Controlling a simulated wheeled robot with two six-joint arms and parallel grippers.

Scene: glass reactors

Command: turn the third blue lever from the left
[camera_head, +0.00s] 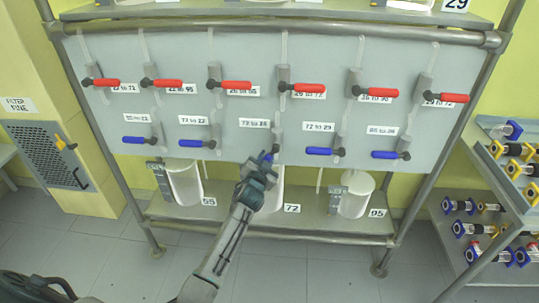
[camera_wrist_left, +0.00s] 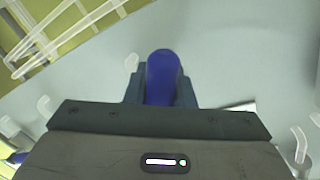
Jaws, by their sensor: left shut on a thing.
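The third blue lever from the left (camera_head: 267,157) is on the grey panel's lower row, under the "72 to 35"-like label, which is hard to read. My left gripper (camera_head: 261,167) is at this lever and covers most of it. In the left wrist view the blue handle (camera_wrist_left: 162,78) stands between the two fingers (camera_wrist_left: 160,92), which are shut on it. How far the lever is turned is hard to tell, as its pivot is largely hidden. My right gripper is not in view.
Blue levers (camera_head: 134,140), (camera_head: 191,143), (camera_head: 319,151) and (camera_head: 385,155) flank it, lying roughly level. Several red levers (camera_head: 236,85) line the row above. White vessels (camera_head: 185,185) stand on the shelf below. A rack of parts (camera_head: 485,205) is at right.

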